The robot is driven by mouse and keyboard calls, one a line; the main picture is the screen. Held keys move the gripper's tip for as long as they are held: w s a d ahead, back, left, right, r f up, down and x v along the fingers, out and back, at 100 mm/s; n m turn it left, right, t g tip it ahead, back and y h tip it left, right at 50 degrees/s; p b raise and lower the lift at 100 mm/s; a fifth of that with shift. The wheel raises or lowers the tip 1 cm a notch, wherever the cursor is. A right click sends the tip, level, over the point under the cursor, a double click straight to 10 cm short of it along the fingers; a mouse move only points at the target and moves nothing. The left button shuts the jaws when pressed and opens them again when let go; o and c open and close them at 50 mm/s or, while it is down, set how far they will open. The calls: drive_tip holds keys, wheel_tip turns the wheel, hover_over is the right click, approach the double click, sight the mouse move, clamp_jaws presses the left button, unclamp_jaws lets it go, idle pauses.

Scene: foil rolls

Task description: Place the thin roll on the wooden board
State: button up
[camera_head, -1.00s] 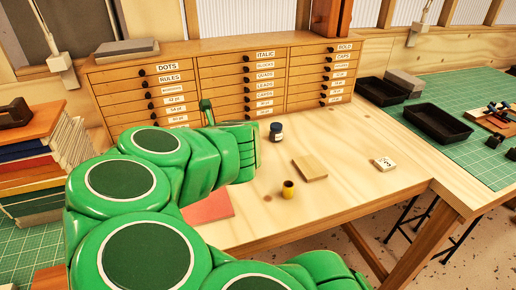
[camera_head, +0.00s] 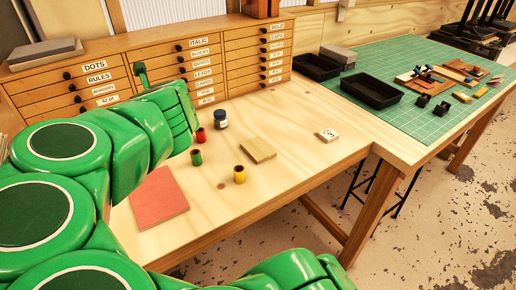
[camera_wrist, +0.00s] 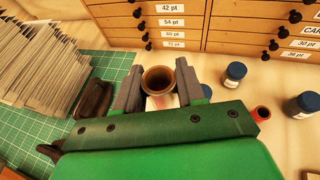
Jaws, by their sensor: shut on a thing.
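My gripper (camera_wrist: 160,73) is shut on a brown hollow roll (camera_wrist: 158,84), whose open end shows between the grey fingers in the wrist view. In the head view my green arm hides the fingers and the held roll. The wooden board (camera_head: 258,150) lies bare on the pale bench, right of my gripper; it is out of the wrist view. A yellow roll (camera_head: 239,174) stands just in front of it. A green roll (camera_head: 196,157) and a red roll (camera_head: 201,135) stand to its left. The red roll also shows in the wrist view (camera_wrist: 261,113).
A blue bottle (camera_head: 221,119) stands behind the board; the wrist view shows a second bottle (camera_wrist: 234,74). A drawer cabinet (camera_head: 190,66) lines the back. A pink slab (camera_head: 158,197) lies front left, a small numbered block (camera_head: 328,135) right.

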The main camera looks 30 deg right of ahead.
drive_tip(key=s+d+m+g+h, duration=0.1)
drive_tip(key=s+d+m+h, duration=0.1)
drive_tip(key=d+m+h, duration=0.55)
drive_tip(key=s+d+m+g+h, duration=0.15)
drive_tip(key=d+m+h, duration=0.3)
drive_tip(key=d, duration=0.55)
drive_tip(key=s+d+m+g+h, duration=0.3)
drive_tip(key=s+d+m+g, duration=0.15)
drive_tip(key=s, duration=0.55)
drive_tip(key=s+d+m+g+h, duration=0.3)
drive_tip(key=s+m+g, duration=0.25)
drive_tip(key=s, duration=0.35)
hover_over(251, 151)
drive_tip(key=s, duration=0.2)
drive_tip(key=f, duration=1.3)
drive_tip(key=shift+w+a+f, duration=0.25)
drive_tip(key=shift+a, duration=0.05)
drive_tip(key=shift+w+d+f, duration=0.3)
drive_tip(key=shift+w+f, duration=0.35)
drive_tip(key=shift+f, duration=0.25)
drive_tip(key=shift+w+f, duration=0.1)
drive_tip(key=shift+f, duration=1.5)
